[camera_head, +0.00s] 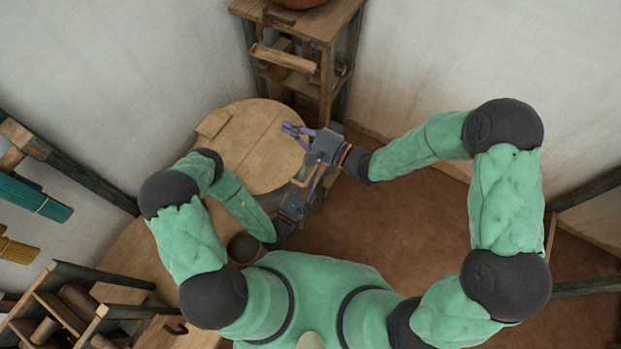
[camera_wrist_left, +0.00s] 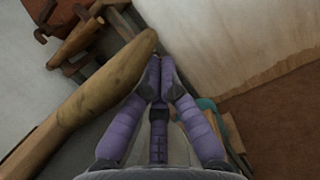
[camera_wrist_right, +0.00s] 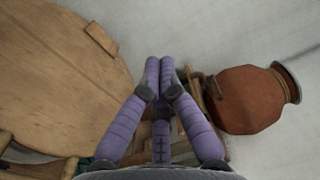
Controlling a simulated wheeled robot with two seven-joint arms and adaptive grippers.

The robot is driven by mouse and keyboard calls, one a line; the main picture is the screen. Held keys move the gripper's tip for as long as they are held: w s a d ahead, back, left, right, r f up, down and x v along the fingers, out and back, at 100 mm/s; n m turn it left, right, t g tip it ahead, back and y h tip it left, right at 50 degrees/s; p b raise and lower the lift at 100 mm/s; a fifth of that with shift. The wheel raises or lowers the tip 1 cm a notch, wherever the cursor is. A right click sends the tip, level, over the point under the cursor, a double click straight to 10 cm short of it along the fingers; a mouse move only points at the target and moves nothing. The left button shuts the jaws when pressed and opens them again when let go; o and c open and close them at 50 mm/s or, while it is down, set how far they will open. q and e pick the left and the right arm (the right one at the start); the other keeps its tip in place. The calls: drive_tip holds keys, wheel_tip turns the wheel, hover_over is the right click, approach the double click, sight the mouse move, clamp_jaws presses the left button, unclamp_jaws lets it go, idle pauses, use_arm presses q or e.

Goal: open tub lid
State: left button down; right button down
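The tub's round wooden lid (camera_head: 255,150) lies flat on top, with a small wooden block (camera_head: 213,122) at its upper left. The lid and block also show at the left of the right wrist view (camera_wrist_right: 50,75).
A wooden stand (camera_head: 320,25) with a reddish clay pot (camera_wrist_right: 245,100) stands behind the tub. A dark round bowl (camera_head: 243,247) is near my left forearm. Wooden racks (camera_head: 75,305) crowd the lower left. The brown floor (camera_head: 420,230) at right is clear.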

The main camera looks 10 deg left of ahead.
use_arm(q)
wheel_tip(320, 180, up, 2)
use_arm(e)
drive_tip(key=c, duration=1.3)
unclamp_jaws()
drive_tip(key=shift+o, duration=0.2)
